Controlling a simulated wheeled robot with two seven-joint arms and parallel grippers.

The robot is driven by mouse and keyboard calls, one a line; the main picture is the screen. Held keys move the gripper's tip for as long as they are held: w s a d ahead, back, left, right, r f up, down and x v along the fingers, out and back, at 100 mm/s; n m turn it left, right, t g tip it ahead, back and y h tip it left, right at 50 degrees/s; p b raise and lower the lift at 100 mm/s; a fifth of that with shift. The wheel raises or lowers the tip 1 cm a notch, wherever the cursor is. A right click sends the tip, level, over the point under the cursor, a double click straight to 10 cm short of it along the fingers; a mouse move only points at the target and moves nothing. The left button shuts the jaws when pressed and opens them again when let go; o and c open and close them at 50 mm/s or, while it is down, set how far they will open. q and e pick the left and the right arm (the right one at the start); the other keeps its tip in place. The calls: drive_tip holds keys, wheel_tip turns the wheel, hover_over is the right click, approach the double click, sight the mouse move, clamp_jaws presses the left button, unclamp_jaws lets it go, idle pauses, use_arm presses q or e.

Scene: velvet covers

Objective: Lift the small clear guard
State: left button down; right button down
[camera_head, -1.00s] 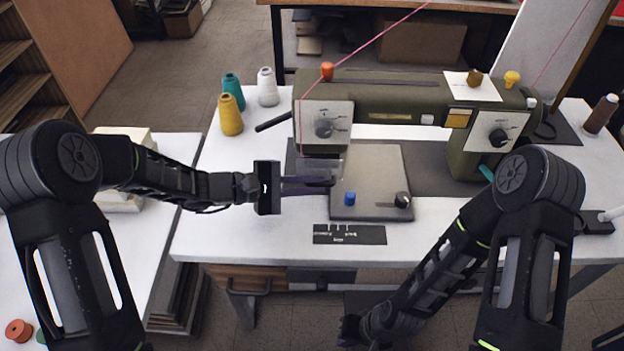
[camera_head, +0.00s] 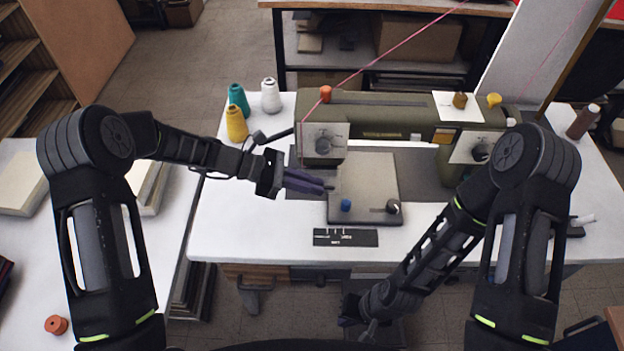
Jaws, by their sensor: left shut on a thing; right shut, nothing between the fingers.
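The olive sewing machine (camera_head: 385,115) stands on the white table. The small clear guard (camera_head: 335,178) is only faintly visible below the machine's left end, at the left edge of the grey plate (camera_head: 365,180). My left gripper (camera_head: 328,187) reaches in from the left, its dark fingers angled slightly down to the right. It is shut on the guard's near part, as far as I can make out; the fingers hide most of the contact. My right gripper (camera_head: 350,318) is shut and empty, low in front of the table's front edge.
A black label strip (camera_head: 346,237) lies in front. Thread cones stand at the back left, including a yellow one (camera_head: 236,123). A pink thread (camera_head: 385,55) runs up to the right.

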use_arm(q)
drive_tip(key=shift+r+n+g+p, duration=0.4)
drive_tip(key=shift+r+n+g, duration=0.1)
drive_tip(key=shift+n, duration=0.1)
drive_tip(key=shift+w+r+n+g+p, duration=0.15)
drive_tip(key=shift+w+r+n+g, duration=0.1)
drive_tip(key=shift+r+n+g, duration=0.25)
drive_tip(key=shift+w+r+n+g+p, duration=0.2)
drive_tip(key=shift+w+n+g, duration=0.1)
drive_tip(key=shift+n, duration=0.4)
drive_tip(key=c, duration=1.8)
unclamp_jaws()
drive_tip(key=shift+a+r, duration=0.1)
